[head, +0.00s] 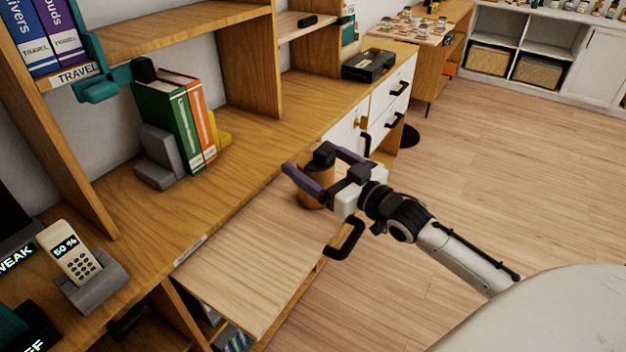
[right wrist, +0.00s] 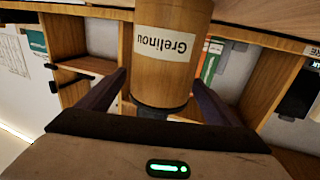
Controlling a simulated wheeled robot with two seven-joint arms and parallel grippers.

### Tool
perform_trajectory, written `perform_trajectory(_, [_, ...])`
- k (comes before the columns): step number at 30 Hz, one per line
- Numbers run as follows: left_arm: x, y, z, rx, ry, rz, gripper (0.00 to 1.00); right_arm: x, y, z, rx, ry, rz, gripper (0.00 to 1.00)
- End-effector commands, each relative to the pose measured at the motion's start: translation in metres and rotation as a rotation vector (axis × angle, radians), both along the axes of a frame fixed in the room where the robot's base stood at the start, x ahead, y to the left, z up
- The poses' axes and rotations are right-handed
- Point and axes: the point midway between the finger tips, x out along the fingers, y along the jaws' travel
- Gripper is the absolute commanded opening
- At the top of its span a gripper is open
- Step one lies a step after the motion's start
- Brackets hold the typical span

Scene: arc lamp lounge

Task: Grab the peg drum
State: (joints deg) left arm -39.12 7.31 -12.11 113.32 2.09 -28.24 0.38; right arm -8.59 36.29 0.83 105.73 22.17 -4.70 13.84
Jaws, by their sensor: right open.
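The peg drum seems to be the brown wooden cylinder (head: 316,198) standing on the pale pull-out board (head: 245,265). It also shows in the right wrist view (right wrist: 165,70), where it appears upside down with a white label reading "Grelinou". My right gripper (head: 313,160) is open at the drum's upper part, with one purple finger on either side. In the right wrist view the fingers (right wrist: 160,85) flank the drum with gaps visible. Part of the drum is hidden behind the gripper in the head view. My left gripper is not in view.
Green and orange books (head: 185,120) stand by a grey bookend (head: 157,160) on the desk. A phone (head: 70,250) sits in a cradle at lower left. A black handle (head: 345,238) sticks out at the board's front. A black box (head: 368,65) lies farther back. Floor at right is clear.

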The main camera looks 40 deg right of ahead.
Motion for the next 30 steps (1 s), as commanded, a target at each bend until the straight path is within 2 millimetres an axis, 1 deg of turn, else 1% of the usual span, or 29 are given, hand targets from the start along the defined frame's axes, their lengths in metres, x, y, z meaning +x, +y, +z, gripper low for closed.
perform_trajectory(8, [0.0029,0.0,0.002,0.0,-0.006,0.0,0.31,0.0026,0.0006,-0.0006,0.001,0.001,0.0,0.85])
perform_trajectory(9, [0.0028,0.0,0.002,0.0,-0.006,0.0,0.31,0.0025,0.0006,-0.0005,0.001,0.001,0.0,0.78])
perform_trajectory(11, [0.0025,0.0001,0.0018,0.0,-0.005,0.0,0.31,0.0025,0.0006,-0.0005,0.001,0.001,0.0,0.68])
perform_trajectory(15, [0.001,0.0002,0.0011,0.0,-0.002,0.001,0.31,0.0024,0.0006,-0.0005,0.001,0.001,0.0,0.45])
perform_trajectory(20, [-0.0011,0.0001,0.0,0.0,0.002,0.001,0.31,0.0023,0.0007,-0.0005,0.001,0.001,0.0,0.17])
perform_trajectory(21, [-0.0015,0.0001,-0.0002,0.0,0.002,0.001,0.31,0.0023,0.0006,-0.0004,0.001,0.001,0.0,0.11])
perform_trajectory(22, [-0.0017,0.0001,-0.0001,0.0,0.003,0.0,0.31,0.0027,0.0008,0.0024,0.001,-0.005,0.001,0.09])
perform_trajectory(28, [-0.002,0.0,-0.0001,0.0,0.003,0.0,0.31,0.0027,0.0007,0.0031,0.0,-0.005,0.001,0.09])
perform_trajectory(30, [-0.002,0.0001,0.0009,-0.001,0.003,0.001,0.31,0.0028,0.0007,0.0072,0.0,-0.006,0.001,0.09])
